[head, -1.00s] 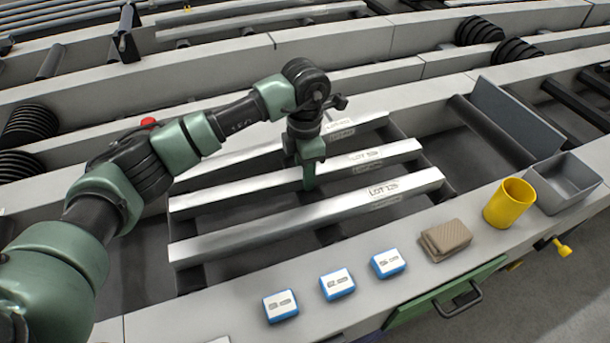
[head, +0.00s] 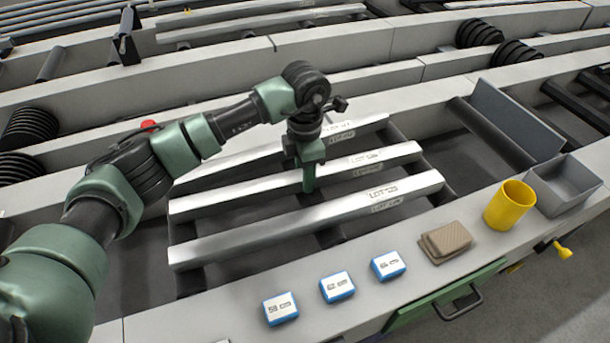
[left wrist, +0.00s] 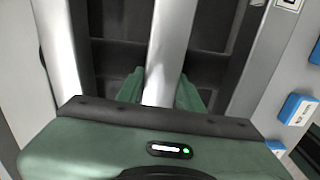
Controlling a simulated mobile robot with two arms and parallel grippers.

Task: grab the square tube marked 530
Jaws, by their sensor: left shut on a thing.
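Three pale square tubes lie side by side across the rollers: a back tube (head: 362,124), a middle tube (head: 232,194) and a front tube (head: 250,232). Each has a LOT label near its right end; I cannot read the numbers surely, so I cannot tell which is marked 530. My left gripper (head: 308,180) points down and is shut on the middle tube, left of its label. In the left wrist view the fingers (left wrist: 160,90) stand on either side of that tube (left wrist: 172,45), with the other tubes apart from them. My right gripper is not in view.
Several blue-edged labelled blocks (head: 337,287) sit on the near rail, with brown pads (head: 446,242), a yellow cup (head: 510,205) and a grey bin (head: 566,187) to their right. A grey upright plate (head: 515,118) stands right of the tubes. More rails and rollers lie behind.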

